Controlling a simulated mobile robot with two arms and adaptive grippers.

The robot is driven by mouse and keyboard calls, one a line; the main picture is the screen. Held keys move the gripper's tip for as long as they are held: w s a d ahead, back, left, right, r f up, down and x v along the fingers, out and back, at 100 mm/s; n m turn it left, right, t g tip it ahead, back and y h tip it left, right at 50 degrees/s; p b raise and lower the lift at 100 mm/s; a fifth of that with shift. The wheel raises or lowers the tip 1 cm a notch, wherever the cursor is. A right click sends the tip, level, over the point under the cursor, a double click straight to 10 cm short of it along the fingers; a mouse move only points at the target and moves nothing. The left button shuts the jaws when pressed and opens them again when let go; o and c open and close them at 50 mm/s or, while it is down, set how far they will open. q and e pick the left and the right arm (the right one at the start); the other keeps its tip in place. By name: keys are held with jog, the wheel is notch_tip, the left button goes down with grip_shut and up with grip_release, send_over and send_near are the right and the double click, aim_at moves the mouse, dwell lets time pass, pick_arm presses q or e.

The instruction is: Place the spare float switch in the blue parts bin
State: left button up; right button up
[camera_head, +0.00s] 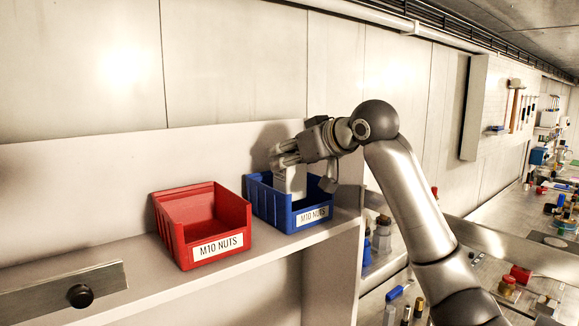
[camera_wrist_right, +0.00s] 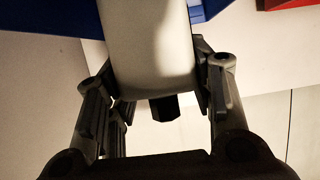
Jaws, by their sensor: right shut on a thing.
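The blue parts bin (camera_head: 268,205) stands on the shelf, with a label reading M10 NUTS. My right gripper (camera_head: 290,163) is above the bin, shut on a pale, block-like thing, likely the float switch (camera_head: 292,181), whose lower end is at or inside the bin's opening. In the right wrist view my right gripper (camera_wrist_right: 155,95) has its fingers on both sides of the pale float switch (camera_wrist_right: 150,45), with a dark nut-like end (camera_wrist_right: 165,107) towards the palm. The blue bin (camera_wrist_right: 55,14) shows behind it. Whether the float switch touches the bin floor is hidden. My left gripper is not in view.
A red bin (camera_head: 203,222), also labelled M10 NUTS, stands left of the blue bin on the shelf (camera_head: 150,285). A wall rises close behind the bins. A metal plate with a black knob (camera_head: 80,295) is at the lower left. Bottles and small parts crowd the bench at right.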

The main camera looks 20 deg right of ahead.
aim_at(289, 172)
jog(key=f+p, duration=0.1)
jog(key=f, duration=0.1)
jog(key=shift+w+a+f+p, duration=0.15)
jog(key=shift+w+f+p, duration=0.15)
jog(key=shift+p, duration=0.1)
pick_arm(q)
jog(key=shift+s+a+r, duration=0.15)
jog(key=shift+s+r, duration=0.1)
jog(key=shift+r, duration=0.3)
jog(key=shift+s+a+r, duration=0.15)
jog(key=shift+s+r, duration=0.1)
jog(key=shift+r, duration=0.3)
pick_arm(e)
jog(key=shift+s+f, duration=0.1)
jog(key=shift+f, duration=0.25)
jog(key=shift+f, duration=0.2)
jog(key=o, duration=1.2)
jog(key=shift+c, duration=0.2)
jog(key=shift+o, duration=0.3)
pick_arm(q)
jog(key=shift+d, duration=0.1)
